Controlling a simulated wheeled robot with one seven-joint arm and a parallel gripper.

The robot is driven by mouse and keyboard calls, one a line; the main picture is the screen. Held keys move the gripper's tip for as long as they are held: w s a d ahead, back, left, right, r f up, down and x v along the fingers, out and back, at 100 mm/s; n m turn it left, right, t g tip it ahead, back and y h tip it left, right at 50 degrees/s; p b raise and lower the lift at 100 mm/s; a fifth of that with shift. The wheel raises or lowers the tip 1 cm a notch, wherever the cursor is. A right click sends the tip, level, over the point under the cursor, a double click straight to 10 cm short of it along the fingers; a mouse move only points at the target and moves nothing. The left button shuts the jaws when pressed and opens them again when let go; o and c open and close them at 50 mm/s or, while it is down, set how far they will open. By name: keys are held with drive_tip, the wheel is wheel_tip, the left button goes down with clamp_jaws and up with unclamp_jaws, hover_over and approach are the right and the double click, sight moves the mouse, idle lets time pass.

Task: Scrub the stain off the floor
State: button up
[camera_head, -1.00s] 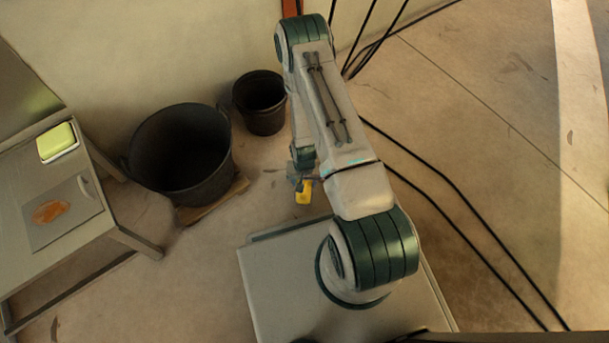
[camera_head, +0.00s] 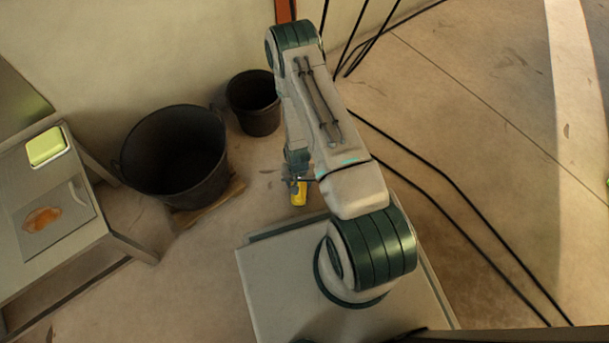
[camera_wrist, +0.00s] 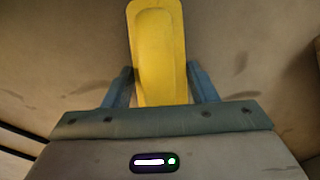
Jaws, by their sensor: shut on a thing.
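My gripper (camera_head: 297,181) is low over the floor, left of my arm and in front of the small black bucket. In the wrist view its blue fingers (camera_wrist: 160,82) are shut on a long yellow tool (camera_wrist: 158,45), which also shows in the head view (camera_head: 298,196). The tool has a raised, rounded middle; its underside is hidden, and I cannot tell whether it touches the floor. The wrist view shows faint dark marks (camera_wrist: 87,89) on the floor (camera_wrist: 60,45) left of the tool, and others to its right. I cannot tell which mark is the stain.
A large black tub (camera_head: 176,195) stands on a wooden board, beside a small black bucket (camera_head: 254,118). A grey table (camera_head: 100,232) at left holds a green block (camera_head: 46,147) and a board with an orange-brown patch (camera_head: 41,219). Black cables (camera_head: 460,205) cross the floor at right.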

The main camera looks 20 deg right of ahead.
drive_tip(key=shift+s+d, duration=0.15)
drive_tip(key=shift+s, duration=0.25)
drive_tip(key=shift+s+r+p, duration=0.15)
drive_tip(key=shift+r+p, duration=0.2)
drive_tip(key=shift+p, duration=0.1)
wheel_tip(320, 180, up, 2)
drive_tip(key=shift+r+p, duration=0.1)
drive_tip(key=shift+p, duration=0.2)
drive_tip(key=shift+d+r+p, duration=0.2)
drive_tip(key=shift+r+p, duration=0.65)
drive_tip(key=shift+r, duration=0.15)
drive_tip(key=shift+r+p, duration=1.1)
drive_tip(key=shift+r, duration=0.55)
